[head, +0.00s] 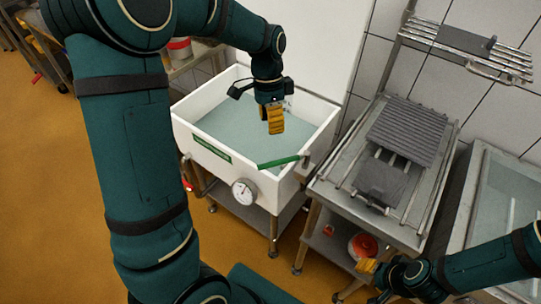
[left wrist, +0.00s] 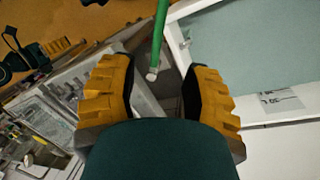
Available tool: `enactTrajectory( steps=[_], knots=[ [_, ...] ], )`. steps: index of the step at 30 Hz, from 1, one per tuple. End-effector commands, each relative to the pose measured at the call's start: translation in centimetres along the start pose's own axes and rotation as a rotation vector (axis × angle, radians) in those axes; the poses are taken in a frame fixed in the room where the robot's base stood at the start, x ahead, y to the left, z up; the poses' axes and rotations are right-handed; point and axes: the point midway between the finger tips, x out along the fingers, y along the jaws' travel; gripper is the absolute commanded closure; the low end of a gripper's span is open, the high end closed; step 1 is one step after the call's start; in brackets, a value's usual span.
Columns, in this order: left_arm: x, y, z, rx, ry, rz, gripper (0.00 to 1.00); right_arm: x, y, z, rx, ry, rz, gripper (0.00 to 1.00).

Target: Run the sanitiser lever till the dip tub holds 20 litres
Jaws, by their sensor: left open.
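The white dip tub (head: 318,120) holds pale grey-green liquid (head: 222,128). It also shows in the left wrist view (left wrist: 262,138). The green sanitiser lever (head: 278,162) sticks out at the tub's front right corner. In the left wrist view the lever (left wrist: 161,30) comes in from the top, its grey end showing in the gap between my fingers. My left gripper (head: 272,118) is over the tub, behind the lever; it is open and empty (left wrist: 160,92). A round dial (head: 244,191) hangs on the tub's front; its reading is too small to tell. My right gripper (head: 368,266) is low at right, its opening unclear.
A steel rack table (head: 328,190) with grey ribbed mats (head: 405,132) stands right of the tub. A glass-topped basin (head: 500,190) is further right. A wall rack (head: 470,42) hangs above. A red-and-white bucket (head: 179,48) stands behind left. Orange floor is open at left.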

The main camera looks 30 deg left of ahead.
Motion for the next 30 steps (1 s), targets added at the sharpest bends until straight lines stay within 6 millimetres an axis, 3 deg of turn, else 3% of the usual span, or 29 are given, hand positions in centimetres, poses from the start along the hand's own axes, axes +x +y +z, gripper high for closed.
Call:
enactTrajectory(
  steps=[18,24,30],
  knots=[
    [11.0,0.0,0.1,0.000,-0.003,0.002,0.52,2.0,0.8,0.9,-0.006,-0.019,-0.002,0.52],
    [12.9,-0.1,0.1,0.000,-0.002,0.000,0.52,2.3,0.9,1.1,-0.007,-0.023,-0.002,0.52],
    [13.3,0.0,0.1,0.000,-0.001,0.000,0.52,2.3,0.9,1.1,-0.007,-0.024,-0.002,0.52]
  ],
)
